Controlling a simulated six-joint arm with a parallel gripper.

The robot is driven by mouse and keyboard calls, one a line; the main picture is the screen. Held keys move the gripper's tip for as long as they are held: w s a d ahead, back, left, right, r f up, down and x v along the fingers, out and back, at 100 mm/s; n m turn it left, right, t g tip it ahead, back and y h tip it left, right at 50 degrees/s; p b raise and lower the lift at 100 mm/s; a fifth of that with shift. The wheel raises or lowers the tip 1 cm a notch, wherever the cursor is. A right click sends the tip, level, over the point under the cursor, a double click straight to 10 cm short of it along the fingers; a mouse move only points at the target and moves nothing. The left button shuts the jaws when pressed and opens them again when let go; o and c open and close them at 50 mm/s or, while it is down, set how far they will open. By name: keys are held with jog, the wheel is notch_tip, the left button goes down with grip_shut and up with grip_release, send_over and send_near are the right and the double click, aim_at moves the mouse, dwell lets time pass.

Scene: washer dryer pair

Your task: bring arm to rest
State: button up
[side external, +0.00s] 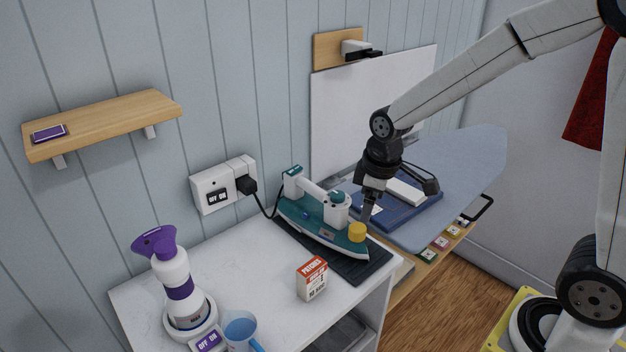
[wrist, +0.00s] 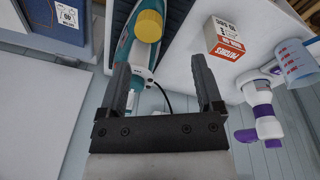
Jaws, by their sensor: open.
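My gripper (side external: 367,208) hangs from my arm, pointing down, just right of the iron near the counter's right end. In the wrist view its two dark fingers (wrist: 164,88) stand apart with nothing between them. The teal and white iron (side external: 318,220) lies on a dark mat, with a yellow cap (side external: 357,232) at its near end. The yellow cap also shows in the wrist view (wrist: 149,26), beyond the fingers. In the side view my gripper overlaps the edge of a folded blue cloth (side external: 412,211); I cannot tell whether they touch.
A red and white box (side external: 311,278), a blue measuring cup (side external: 240,330) and a purple and white steamer (side external: 180,285) stand on the white counter (side external: 270,310). A grey-blue ironing board (side external: 470,170) lies to the right. A wall socket (side external: 222,186) and shelf (side external: 105,118) are behind.

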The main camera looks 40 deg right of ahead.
jog(key=s+f+m+t, duration=0.1)
jog(key=s+f+m, duration=0.2)
jog(key=s, duration=0.6)
jog(key=m, duration=0.2)
jog(key=shift+a+f+m, duration=0.25)
jog(key=shift+f+m, duration=0.05)
jog(key=shift+f, duration=0.05)
